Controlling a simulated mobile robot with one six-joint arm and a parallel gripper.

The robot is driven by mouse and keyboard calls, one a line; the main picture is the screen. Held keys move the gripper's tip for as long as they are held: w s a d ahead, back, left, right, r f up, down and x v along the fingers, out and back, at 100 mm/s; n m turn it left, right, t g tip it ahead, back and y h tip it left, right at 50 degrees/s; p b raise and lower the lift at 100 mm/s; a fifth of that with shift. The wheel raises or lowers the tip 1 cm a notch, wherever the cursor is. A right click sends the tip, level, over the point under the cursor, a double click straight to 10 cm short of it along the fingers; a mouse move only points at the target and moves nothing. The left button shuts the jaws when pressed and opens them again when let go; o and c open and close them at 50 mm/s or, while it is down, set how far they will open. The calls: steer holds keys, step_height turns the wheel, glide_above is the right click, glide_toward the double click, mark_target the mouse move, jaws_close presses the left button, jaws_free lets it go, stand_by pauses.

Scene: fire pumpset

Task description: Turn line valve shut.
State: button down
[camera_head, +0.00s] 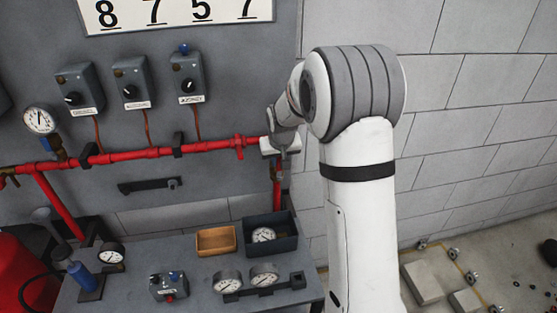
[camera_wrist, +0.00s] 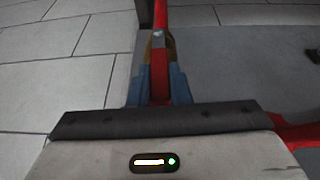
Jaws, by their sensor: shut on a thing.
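My gripper (camera_head: 279,150) is at the right end of the red pipe (camera_head: 216,146), where the pipe turns down. In the wrist view my gripper (camera_wrist: 158,60) has its two blue-grey fingers on either side of a narrow red piece, which looks like the line valve's handle (camera_wrist: 159,88). The fingers are shut on it. A bit of brass-coloured metal (camera_wrist: 171,48) shows by the fingertips. My gripper and wrist hide most of the line valve in the head view, so its angle is hard to tell there.
A grey panel with three knob boxes (camera_head: 131,83) and a gauge (camera_head: 40,120) is left of my arm. Below, a grey bench (camera_head: 195,290) holds a wooden tray (camera_head: 216,241), a dark bin (camera_head: 283,224) and loose gauges. Block wall stands at right.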

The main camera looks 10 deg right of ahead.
steer(key=a+h+b, duration=0.1)
steer(key=b, duration=0.1)
steer(key=a+h+b, duration=0.1)
steer(key=b, duration=0.1)
steer(key=shift+f, duration=0.3)
steer(key=c, duration=1.3)
jaws_free()
steer(key=shift+r, duration=0.1)
steer(key=shift+c, duration=0.2)
steer(key=shift+r, duration=0.15)
steer(key=b+v, duration=0.1)
steer(key=v, duration=0.6)
steer(key=shift+s+a+r, duration=0.25)
steer(key=shift+a, duration=0.1)
